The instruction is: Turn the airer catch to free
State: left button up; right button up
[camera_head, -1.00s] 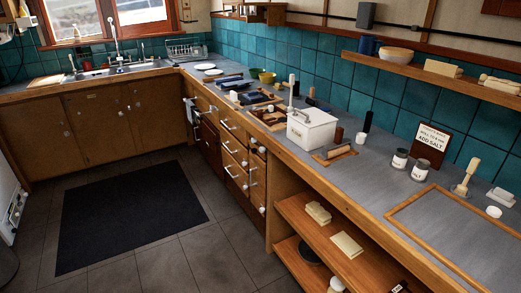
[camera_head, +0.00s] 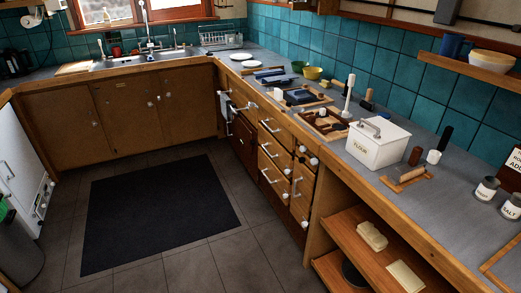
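I cannot make out the airer catch in this view. Part of a small wooden rack or shelf (camera_head: 327,6) is cut off by the top edge; I cannot tell whether it belongs to the airer. Neither of my grippers is in view.
A worktop (camera_head: 262,75) runs along the tiled wall to the sink (camera_head: 135,64). On it stand a white flour bin (camera_head: 376,150), several trays of tools, bowls and jars. Drawer handles stick out below. A dark mat (camera_head: 160,212) lies on open floor. A grey bin (camera_head: 18,255) stands at left.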

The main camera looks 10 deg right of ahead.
aim_at(314, 161)
jog(key=i+j+u, duration=0.2)
jog(key=i, duration=0.6)
jog(key=i+j+u, duration=0.2)
jog(key=i, duration=0.6)
jog(key=i+z, duration=0.25)
jog(key=z, duration=0.15)
jog(key=i+j+z, duration=0.2)
jog(key=z, duration=0.25)
jog(key=i+j+z, duration=0.25)
jog(key=z, duration=0.15)
jog(key=i+j+z, duration=0.25)
jog(key=z, duration=0.2)
